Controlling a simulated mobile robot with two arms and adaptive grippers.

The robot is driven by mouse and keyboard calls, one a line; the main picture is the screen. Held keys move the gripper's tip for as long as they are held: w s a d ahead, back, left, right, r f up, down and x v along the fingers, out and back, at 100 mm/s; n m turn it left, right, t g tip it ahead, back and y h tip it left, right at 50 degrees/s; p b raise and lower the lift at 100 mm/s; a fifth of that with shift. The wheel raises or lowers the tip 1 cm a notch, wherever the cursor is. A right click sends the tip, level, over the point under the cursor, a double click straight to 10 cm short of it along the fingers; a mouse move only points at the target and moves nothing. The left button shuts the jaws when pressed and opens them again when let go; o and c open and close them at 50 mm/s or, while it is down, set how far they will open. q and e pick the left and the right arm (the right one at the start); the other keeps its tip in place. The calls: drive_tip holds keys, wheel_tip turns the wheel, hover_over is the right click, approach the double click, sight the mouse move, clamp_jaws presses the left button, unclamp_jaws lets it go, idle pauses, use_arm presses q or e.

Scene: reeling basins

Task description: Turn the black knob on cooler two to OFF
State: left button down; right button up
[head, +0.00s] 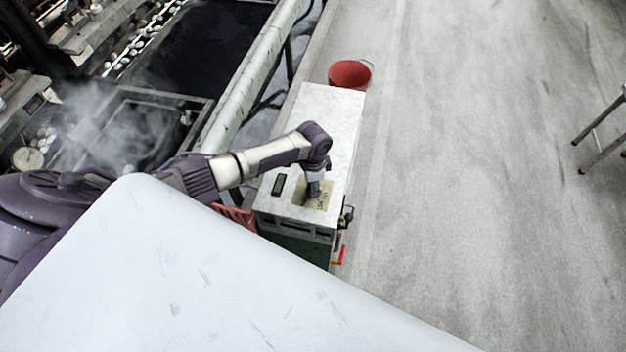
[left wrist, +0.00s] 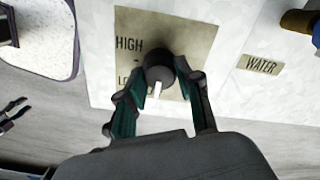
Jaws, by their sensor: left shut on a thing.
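The black knob (left wrist: 157,65) sits on a beige label plate (left wrist: 190,38) on the white cooler top (head: 331,110). In the left wrist view its white pointer points toward the bottom of the picture. The word HIGH and part of a word starting LO show at its left; other markings are hidden by my fingers. My left gripper (left wrist: 162,84) is shut on the knob, one finger on each side. In the head view my left gripper (head: 313,190) reaches down onto the plate and hides the knob. My right gripper is not in view.
A WATER label (left wrist: 261,65) and a brass fitting (left wrist: 297,22) are beside the plate. A dark display (head: 278,185) is on the cooler top. A red bucket (head: 350,75) stands beyond the cooler. Steaming basins (head: 130,130) are at left; open floor (head: 480,180) at right.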

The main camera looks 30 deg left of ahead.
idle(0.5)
use_arm(q)
drive_tip(key=c, duration=0.8)
unclamp_jaws()
drive_tip(key=shift+o, duration=0.2)
wheel_tip(320, 180, up, 12)
